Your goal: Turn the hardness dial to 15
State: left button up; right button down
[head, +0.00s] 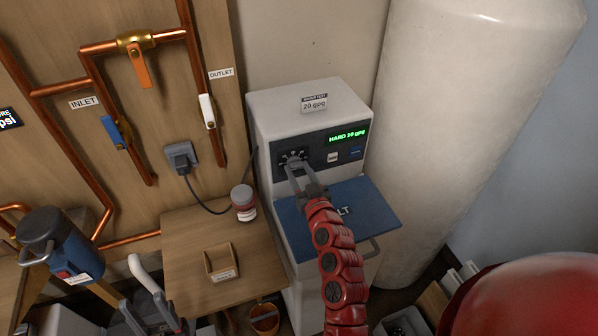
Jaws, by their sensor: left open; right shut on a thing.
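The hardness dial (294,158) is on the dark control panel of the grey softener cabinet (270,110). My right gripper (297,166), on the red arm, is shut on the dial, and its fingers hide much of it. The green display (347,135) on the panel reads HARD 20 gpg. A card (314,103) on top of the cabinet reads 20 gpg. My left gripper (150,312) seems to be the dark grey part at the lower left edge, open and partly cut off, away from the dial.
A blue lid (375,205) juts out below the panel. A small wooden side table (185,235) holds a jar (243,203) and an open box (222,262). A large pale tank (455,110) stands right of the cabinet. Copper pipes (105,85) with valves run along the left wall.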

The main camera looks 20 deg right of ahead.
jog(key=m+b, duration=0.2)
jog(key=m, duration=0.2)
jog(key=shift+b, duration=0.35)
jog(key=shift+m+b, duration=0.75)
jog(key=shift+m, duration=1.45)
jog(key=shift+c, duration=1.7)
grip_release()
jog(key=s+p, duration=0.5)
jog(key=s, duration=1.2)
jog(key=shift+s+d, duration=0.2)
jog(key=shift+d, duration=0.15)
